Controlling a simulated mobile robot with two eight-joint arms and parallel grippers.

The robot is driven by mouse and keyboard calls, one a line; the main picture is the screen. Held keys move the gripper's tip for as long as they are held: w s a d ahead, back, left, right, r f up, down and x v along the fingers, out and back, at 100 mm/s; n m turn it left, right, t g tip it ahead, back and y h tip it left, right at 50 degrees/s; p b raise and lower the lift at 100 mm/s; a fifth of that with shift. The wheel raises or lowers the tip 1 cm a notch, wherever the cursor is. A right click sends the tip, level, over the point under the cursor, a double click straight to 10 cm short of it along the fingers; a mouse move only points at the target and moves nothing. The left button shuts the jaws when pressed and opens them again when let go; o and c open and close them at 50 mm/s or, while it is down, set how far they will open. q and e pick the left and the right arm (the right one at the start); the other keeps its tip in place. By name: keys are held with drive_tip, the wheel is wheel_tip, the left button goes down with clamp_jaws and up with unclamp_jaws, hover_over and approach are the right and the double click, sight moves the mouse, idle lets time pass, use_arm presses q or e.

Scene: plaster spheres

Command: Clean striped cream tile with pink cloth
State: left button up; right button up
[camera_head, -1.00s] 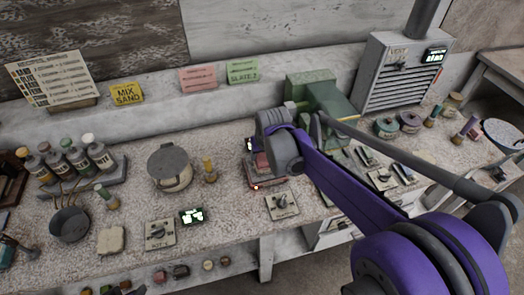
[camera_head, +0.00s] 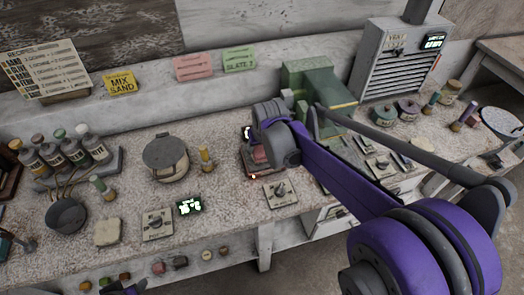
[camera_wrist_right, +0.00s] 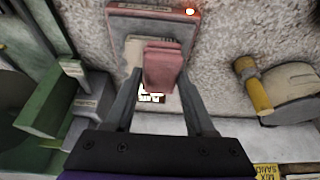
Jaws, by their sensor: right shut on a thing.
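My right gripper (camera_wrist_right: 160,76) is shut on a folded pink cloth (camera_wrist_right: 164,62) in the right wrist view. Behind the cloth a cream tile (camera_wrist_right: 133,52) shows in part, at the edge of a reddish plate (camera_wrist_right: 150,21) with a lit red lamp. The cloth covers much of the tile; I cannot make out its stripes or whether the cloth touches it. In the head view my right wrist (camera_head: 272,128) hides most of this spot. Dark and purple parts of my left arm (camera_head: 128,290) show at the bottom edge, too cut off to read the jaws.
A green machine (camera_head: 308,85) stands behind my right wrist. A switch box (camera_head: 279,191) lies in front. A grey vented cabinet (camera_head: 401,62) stands at the back right.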

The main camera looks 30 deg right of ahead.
drive_tip(key=shift+f+b, duration=0.4)
drive_tip(key=shift+f, duration=0.25)
drive_tip(key=shift+s+r, duration=0.1)
idle(0.3)
drive_tip(key=shift+s+a, duration=0.1)
drive_tip(key=shift+s, duration=0.25)
drive_tip(key=shift+s+a, duration=0.15)
drive_tip(key=shift+s, duration=0.4)
drive_tip(key=shift+w+d, duration=0.25)
drive_tip(key=shift+w, duration=0.8)
drive_tip(key=shift+w+d, duration=0.25)
drive_tip(key=shift+w, duration=0.8)
drive_tip(key=shift+s, duration=0.2)
